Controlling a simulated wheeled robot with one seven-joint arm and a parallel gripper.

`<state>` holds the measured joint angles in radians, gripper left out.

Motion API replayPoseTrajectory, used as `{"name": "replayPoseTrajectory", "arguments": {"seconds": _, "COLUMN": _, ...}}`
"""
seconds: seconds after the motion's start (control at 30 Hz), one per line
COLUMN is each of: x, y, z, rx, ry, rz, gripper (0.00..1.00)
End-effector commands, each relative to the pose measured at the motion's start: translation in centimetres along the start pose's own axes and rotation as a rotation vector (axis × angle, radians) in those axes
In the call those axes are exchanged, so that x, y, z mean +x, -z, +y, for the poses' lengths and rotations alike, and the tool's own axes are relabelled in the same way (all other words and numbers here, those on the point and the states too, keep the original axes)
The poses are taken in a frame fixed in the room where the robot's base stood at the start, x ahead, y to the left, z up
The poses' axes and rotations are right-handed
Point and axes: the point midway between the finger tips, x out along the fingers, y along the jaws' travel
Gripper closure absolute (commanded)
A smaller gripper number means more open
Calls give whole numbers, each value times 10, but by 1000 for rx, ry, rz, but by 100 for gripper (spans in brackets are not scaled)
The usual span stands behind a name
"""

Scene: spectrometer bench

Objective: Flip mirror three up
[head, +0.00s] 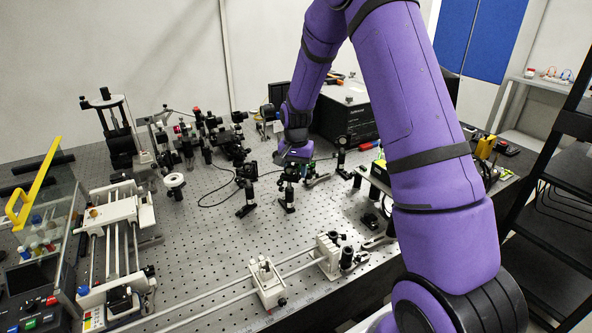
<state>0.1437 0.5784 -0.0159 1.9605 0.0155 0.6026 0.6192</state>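My purple arm reaches over the optical bench (215,240) from the right. My gripper (291,163) is small in the head view, pointing down just above a black post mount (289,188) near the middle of the bench. I cannot tell whether it touches this mount or whether its fingers are apart. Another black post mount (246,190) stands just left of it, and one more (342,155) stands to the right. No label marks mirror three, so I cannot tell which mount carries it or whether it is up or down.
A white rail stage (117,235) and a yellow-handled clear case (40,215) stand at the left. A rail with a white carriage (267,283) runs along the front. A black box (347,112) stands behind my gripper. Bare perforated surface lies front left of it.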

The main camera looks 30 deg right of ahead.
Motion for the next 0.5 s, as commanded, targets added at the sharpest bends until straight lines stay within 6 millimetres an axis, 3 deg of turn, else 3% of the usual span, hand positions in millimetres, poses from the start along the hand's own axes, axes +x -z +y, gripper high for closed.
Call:
{"name": "replayPoseTrajectory", "arguments": {"seconds": 0.07, "x": 0, "y": 0, "z": 0, "rx": 0, "ry": 0, "rz": 0, "gripper": 60}}
{"name": "replayPoseTrajectory", "arguments": {"seconds": 0.23, "x": 0, "y": 0, "z": 0, "rx": 0, "ry": 0, "rz": 0, "gripper": 96}}
{"name": "replayPoseTrajectory", "arguments": {"seconds": 0.27, "x": 0, "y": 0, "z": 0, "rx": 0, "ry": 0, "rz": 0, "gripper": 100}}
{"name": "replayPoseTrajectory", "arguments": {"seconds": 0.5, "x": -1, "y": 0, "z": 0, "rx": 0, "ry": 0, "rz": -5, "gripper": 100}}
